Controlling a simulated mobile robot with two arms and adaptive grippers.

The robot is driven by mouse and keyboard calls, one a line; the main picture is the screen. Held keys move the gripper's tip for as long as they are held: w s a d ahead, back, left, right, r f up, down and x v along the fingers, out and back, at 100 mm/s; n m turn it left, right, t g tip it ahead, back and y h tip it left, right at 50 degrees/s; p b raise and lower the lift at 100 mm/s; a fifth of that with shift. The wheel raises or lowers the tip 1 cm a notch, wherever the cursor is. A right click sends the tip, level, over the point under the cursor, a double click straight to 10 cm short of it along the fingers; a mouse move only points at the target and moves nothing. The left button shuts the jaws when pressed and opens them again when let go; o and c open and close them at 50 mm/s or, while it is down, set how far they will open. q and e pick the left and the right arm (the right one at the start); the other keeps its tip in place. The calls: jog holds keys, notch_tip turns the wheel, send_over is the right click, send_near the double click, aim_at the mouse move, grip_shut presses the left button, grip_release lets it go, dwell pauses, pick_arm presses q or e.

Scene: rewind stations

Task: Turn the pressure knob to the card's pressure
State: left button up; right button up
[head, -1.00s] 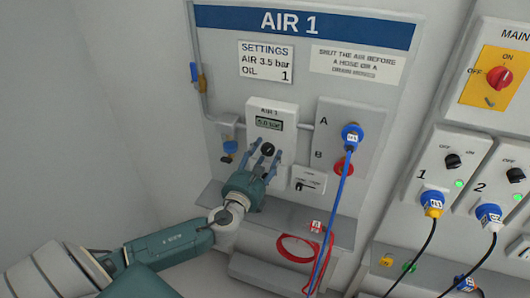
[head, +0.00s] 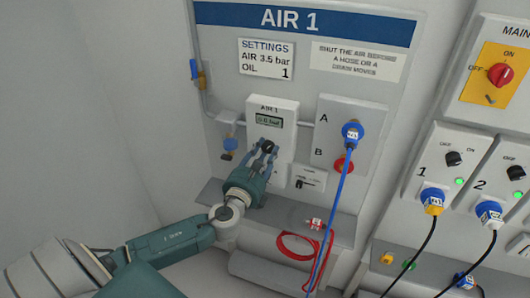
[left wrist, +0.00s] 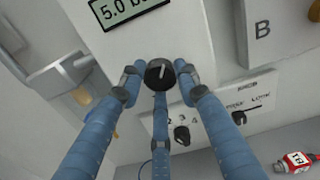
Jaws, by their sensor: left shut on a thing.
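The black pressure knob (left wrist: 160,72) sits on the white AIR 1 regulator box (head: 285,112), below its small display (head: 269,121). In the left wrist view the display (left wrist: 125,8) reads 5.0, its end cut off. The settings card (head: 266,60) reads AIR 3.5 bar, OIL 1. My left gripper (head: 266,149) is at the knob; in the left wrist view its blue fingers (left wrist: 160,78) are closed around the knob's sides. The knob's white pointer line tilts up to the right. In the head view the fingers mostly hide the knob. My right gripper is not in view.
Below the regulator is a small oil dial (left wrist: 182,134). To the right, a panel with A and B ports (head: 342,110) holds a blue plug (head: 352,133) with a blue hose hanging down. A grey ledge (head: 230,208) with a red hose coil (head: 295,247) lies below.

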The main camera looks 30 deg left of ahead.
pick_arm(q)
jog(key=n+b, duration=0.1)
jog(key=n, duration=0.4)
jog(key=shift+r+n, duration=0.1)
jog(key=shift+n, duration=0.3)
jog(key=n+b, duration=0.1)
jog(key=n, duration=0.3)
jog(key=shift+a+r, duration=0.1)
jog(key=shift+n, duration=0.3)
jog(key=o, duration=1.1)
jog(key=shift+o, duration=0.2)
jog(key=shift+s, duration=0.2)
jog(key=shift+s+f, duration=0.25)
jog(key=shift+s, duration=0.1)
jog(key=v, duration=1.1)
jog(key=shift+r, duration=0.15)
